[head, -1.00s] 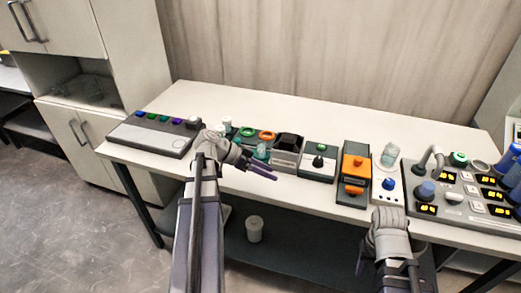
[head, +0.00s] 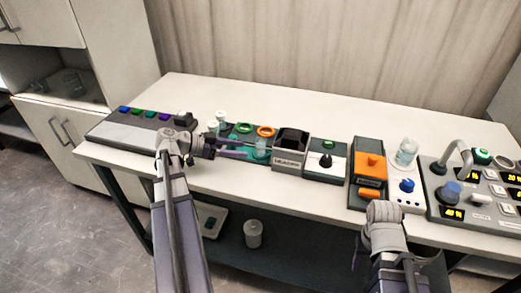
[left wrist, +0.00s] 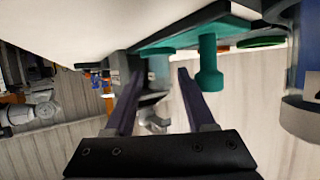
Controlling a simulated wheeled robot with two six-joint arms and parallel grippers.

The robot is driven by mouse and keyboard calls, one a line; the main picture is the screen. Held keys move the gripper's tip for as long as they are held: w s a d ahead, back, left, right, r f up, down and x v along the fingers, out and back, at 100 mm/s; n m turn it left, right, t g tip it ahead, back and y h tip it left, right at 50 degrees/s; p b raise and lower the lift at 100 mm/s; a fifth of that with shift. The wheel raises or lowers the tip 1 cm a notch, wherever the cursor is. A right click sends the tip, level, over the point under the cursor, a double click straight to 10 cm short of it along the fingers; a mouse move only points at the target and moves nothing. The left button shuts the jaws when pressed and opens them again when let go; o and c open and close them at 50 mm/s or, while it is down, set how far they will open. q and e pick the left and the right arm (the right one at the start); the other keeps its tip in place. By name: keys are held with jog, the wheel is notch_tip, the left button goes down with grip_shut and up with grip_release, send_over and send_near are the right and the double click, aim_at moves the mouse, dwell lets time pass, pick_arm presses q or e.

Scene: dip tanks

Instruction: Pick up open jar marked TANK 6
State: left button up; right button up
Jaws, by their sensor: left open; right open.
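No TANK 6 marking is readable in either view. A small teal translucent jar (head: 261,149) stands on a dark stand with a green ring and an orange ring, just beyond my left fingertips. My left gripper (head: 243,150) is open and points right at it, low over the table; its jaws hold nothing that I can make out. In the left wrist view, the open fingers (left wrist: 160,80) have a greyish-teal object (left wrist: 158,72) between or beyond them, and a teal peg-like part (left wrist: 209,65) beside the right finger. My right gripper (head: 358,250) is open near the table's front edge, partly hidden by its wrist.
White-capped vials (head: 220,117) stand behind my left gripper. A button panel (head: 140,133) is at left. A dark-topped box (head: 290,150), an orange switch box (head: 368,170), a clear jar (head: 406,153) on a white unit and a display console (head: 475,195) line the right. Another jar (head: 253,233) stands below.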

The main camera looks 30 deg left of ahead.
aim_at(256, 155)
pick_arm(q)
jog(key=shift+r+b+x, duration=0.2)
jog(key=shift+b+x, duration=0.15)
jog(key=shift+x, duration=1.25)
jog(key=shift+r+b+x, duration=0.15)
jog(key=shift+b+x, duration=0.2)
jog(key=shift+x, duration=1.3)
jog(key=shift+d, duration=0.15)
grip_shut()
